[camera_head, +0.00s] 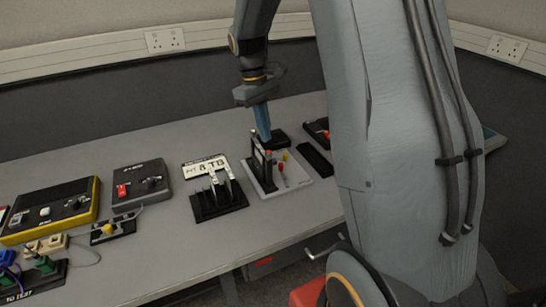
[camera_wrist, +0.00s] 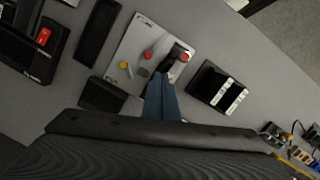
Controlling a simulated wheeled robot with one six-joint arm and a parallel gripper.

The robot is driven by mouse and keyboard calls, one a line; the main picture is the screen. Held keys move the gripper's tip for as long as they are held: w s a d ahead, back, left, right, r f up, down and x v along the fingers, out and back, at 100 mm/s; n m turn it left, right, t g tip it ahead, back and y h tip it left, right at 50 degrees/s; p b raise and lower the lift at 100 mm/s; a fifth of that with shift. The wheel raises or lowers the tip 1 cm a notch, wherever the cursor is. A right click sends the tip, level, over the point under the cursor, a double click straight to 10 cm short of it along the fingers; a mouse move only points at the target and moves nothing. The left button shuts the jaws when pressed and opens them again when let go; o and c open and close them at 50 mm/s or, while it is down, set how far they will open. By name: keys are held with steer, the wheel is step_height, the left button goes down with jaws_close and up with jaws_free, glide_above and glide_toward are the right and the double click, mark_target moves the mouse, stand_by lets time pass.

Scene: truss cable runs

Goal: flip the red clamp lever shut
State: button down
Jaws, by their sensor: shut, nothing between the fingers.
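A pale plate (camera_head: 296,183) on the bench carries small lever parts with red and yellow ends; it also shows in the wrist view (camera_wrist: 135,38). In the wrist view one red knob (camera_wrist: 148,55) stands near the plate's middle, and another red end (camera_wrist: 185,57) sits by a dark upright part. I cannot tell for sure which is the clamp lever. A yellow knob (camera_wrist: 124,65) is to the left. My gripper (camera_head: 265,138) is shut and empty, its blue fingers pointing down above the plate, close to the dark upright part. The fingers (camera_wrist: 160,80) hide part of the plate.
A black rack (camera_head: 220,207) with pale upright pieces stands left of the plate. Grey (camera_head: 140,186) and yellow-edged (camera_head: 50,212) boxes are further left. A dark block (camera_head: 314,160) lies right of the plate. The bench front (camera_head: 190,250) is clear.

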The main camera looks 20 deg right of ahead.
steer(key=w, duration=0.1)
steer(key=w+d, duration=0.1)
steer(key=d, duration=0.1)
steer(key=shift+w+f+n, duration=0.25)
steer(key=shift+w+n, duration=0.15)
steer(key=p, duration=0.3)
glide_toward(284, 175)
steer(key=w+f, duration=0.1)
steer(key=f, duration=0.1)
steer(key=w+f, duration=0.2)
steer(key=shift+w+a+f, duration=0.2)
steer(key=shift+w+f, duration=0.05)
steer(key=shift+f, duration=0.15)
